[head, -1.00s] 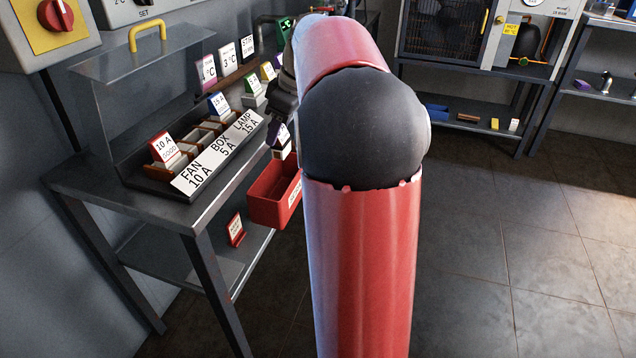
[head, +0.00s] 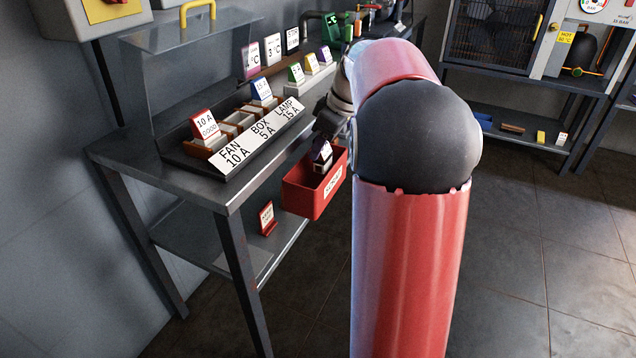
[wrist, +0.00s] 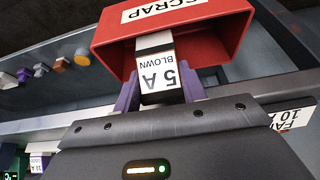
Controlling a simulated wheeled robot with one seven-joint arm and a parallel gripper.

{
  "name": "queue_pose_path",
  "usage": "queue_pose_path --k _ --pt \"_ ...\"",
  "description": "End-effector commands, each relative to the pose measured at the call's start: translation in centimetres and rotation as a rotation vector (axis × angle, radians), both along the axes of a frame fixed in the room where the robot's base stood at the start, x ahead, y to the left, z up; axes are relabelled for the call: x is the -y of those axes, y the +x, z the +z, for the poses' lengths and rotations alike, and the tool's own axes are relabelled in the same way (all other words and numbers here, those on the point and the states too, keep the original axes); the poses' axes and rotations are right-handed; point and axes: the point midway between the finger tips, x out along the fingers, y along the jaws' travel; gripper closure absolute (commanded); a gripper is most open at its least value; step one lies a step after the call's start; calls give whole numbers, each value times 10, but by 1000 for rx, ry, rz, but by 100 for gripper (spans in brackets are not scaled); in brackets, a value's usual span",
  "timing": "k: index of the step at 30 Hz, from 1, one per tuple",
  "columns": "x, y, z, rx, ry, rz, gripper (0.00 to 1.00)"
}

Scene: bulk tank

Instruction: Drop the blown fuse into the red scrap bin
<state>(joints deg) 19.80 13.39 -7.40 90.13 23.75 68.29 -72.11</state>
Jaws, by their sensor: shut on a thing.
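The blown fuse (wrist: 157,75), a white block marked "5 A BLOWN" with a dark band, is held between the purple fingers of my gripper (wrist: 155,92). In the head view my gripper (head: 321,158) is over the open red scrap bin (head: 312,201), which hangs at the bench's right edge. The bin's red wall (wrist: 208,42) and "SCRAP" label also show in the wrist view, with the fuse at its mouth. In the head view the fuse is small and mostly hidden by the gripper. Whether it touches the bin cannot be told.
A metal bench (head: 165,178) carries a fuse tray (head: 262,142) with "FAN 10 A", "BOX 5 A" and "LAMP 15 A" labels. A small red sign (head: 267,218) is on the lower shelf. Floor to the right is clear.

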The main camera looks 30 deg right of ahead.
Motion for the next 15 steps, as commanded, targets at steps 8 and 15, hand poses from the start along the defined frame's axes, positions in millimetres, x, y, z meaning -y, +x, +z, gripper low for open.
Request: queue_pose_path --k 8,15 --pt "0 0 1 0 0 0 34" --pt "0 0 1 -1 0 -1 33"
